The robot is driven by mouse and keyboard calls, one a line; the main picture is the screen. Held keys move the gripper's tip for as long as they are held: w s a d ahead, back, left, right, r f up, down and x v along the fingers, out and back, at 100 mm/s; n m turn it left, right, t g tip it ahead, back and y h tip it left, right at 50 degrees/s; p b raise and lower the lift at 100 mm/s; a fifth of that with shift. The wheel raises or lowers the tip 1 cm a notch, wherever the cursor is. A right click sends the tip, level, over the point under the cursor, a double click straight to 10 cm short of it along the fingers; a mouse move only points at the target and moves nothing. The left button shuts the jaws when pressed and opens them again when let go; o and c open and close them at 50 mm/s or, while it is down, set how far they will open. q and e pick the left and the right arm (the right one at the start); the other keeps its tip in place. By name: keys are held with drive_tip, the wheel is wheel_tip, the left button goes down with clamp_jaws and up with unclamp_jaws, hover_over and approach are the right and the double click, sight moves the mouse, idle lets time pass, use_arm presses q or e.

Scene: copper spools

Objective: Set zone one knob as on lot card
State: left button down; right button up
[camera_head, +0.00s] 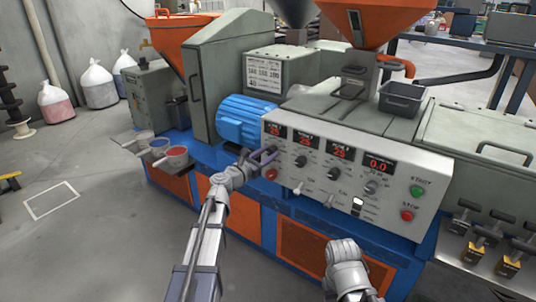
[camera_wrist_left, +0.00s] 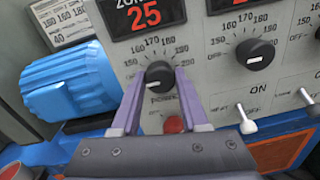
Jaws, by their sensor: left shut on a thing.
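The zone one knob (camera_wrist_left: 159,74) is a dark round knob under a red display reading 25 in the left wrist view. Its scale shows 160, 170 and 180 around the top, and a pale mark shows low on the knob. My left gripper (camera_wrist_left: 159,80) has its two purple fingers on either side of the knob, shut on it. In the head view my left gripper (camera_head: 263,158) is at the panel's left end and mostly covers the knob. The lot card (camera_head: 264,73) is a white printed sheet on the machine above the blue motor; its figures are too small to read surely.
The zone two knob (camera_wrist_left: 255,53) is close to the right, above a white toggle switch (camera_wrist_left: 245,121). A red lamp or button (camera_wrist_left: 174,124) sits below the zone one knob. The blue motor (camera_head: 244,118) is close on the left. My right arm (camera_head: 347,268) shows low in front.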

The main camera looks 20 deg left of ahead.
use_arm(q)
drive_tip(key=shift+m, duration=0.4)
drive_tip(key=m, duration=0.4)
drive_tip(key=shift+m, duration=0.4)
drive_tip(key=m, duration=0.5)
drive_tip(key=shift+m+p, duration=0.3)
drive_tip(key=shift+p, duration=0.1)
drive_tip(key=shift+m, duration=0.3)
drive_tip(key=shift+c, duration=2.1)
unclamp_jaws()
drive_tip(key=shift+s, duration=0.1)
drive_tip(key=v, duration=0.7)
drive_tip(key=shift+s, duration=0.3)
